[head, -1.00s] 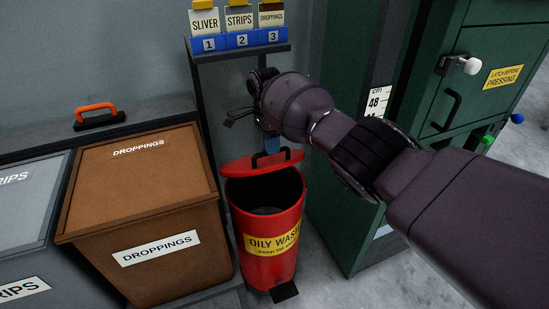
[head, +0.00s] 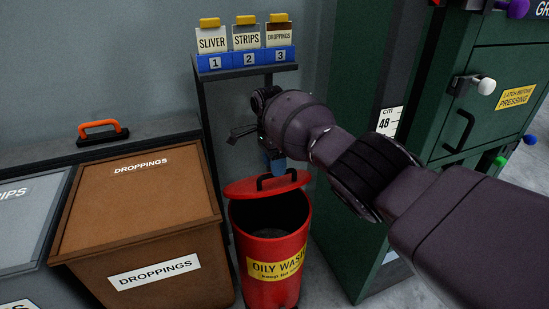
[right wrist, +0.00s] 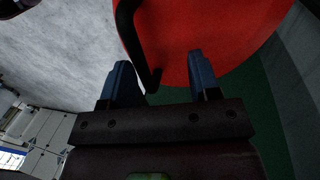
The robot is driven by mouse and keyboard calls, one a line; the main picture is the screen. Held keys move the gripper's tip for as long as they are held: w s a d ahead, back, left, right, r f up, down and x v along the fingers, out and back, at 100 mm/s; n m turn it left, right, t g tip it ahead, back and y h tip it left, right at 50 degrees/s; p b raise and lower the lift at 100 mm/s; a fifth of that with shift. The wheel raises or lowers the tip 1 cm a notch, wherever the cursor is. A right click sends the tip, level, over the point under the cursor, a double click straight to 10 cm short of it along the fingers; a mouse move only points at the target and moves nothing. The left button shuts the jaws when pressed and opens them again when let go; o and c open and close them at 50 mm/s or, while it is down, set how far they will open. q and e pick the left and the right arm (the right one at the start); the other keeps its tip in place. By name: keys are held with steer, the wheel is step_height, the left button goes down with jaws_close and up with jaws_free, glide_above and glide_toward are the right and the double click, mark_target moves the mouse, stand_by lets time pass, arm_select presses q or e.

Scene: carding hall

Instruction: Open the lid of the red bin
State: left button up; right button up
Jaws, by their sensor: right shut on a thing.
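The red bin (head: 270,276) with the yellow oily waste label stands on the floor. Its red lid (head: 240,188) is raised and tilted at the back of the rim, and the dark inside shows. A black handle (head: 264,184) sits on the lid. My right gripper (head: 277,166) is at this handle, its blue fingers partly hidden behind my wrist. In the right wrist view, the handle (right wrist: 150,80) lies between the blue fingers (right wrist: 161,76), close to the left one, with the red lid (right wrist: 195,30) beyond. My left gripper is not in view.
A brown droppings bin (head: 140,210) stands close on the left. A black stand (head: 240,72) with labelled tags rises behind the red bin. A green machine cabinet (head: 345,235) stands close on the right. My right arm crosses in front of it.

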steer(key=shift+w+a+r, duration=0.1)
steer(key=shift+a, duration=0.05)
steer(key=shift+r, duration=0.2)
stand_by(0.3)
steer(key=shift+r, duration=0.2)
steer(key=v, duration=1)
steer(key=shift+r, duration=0.3)
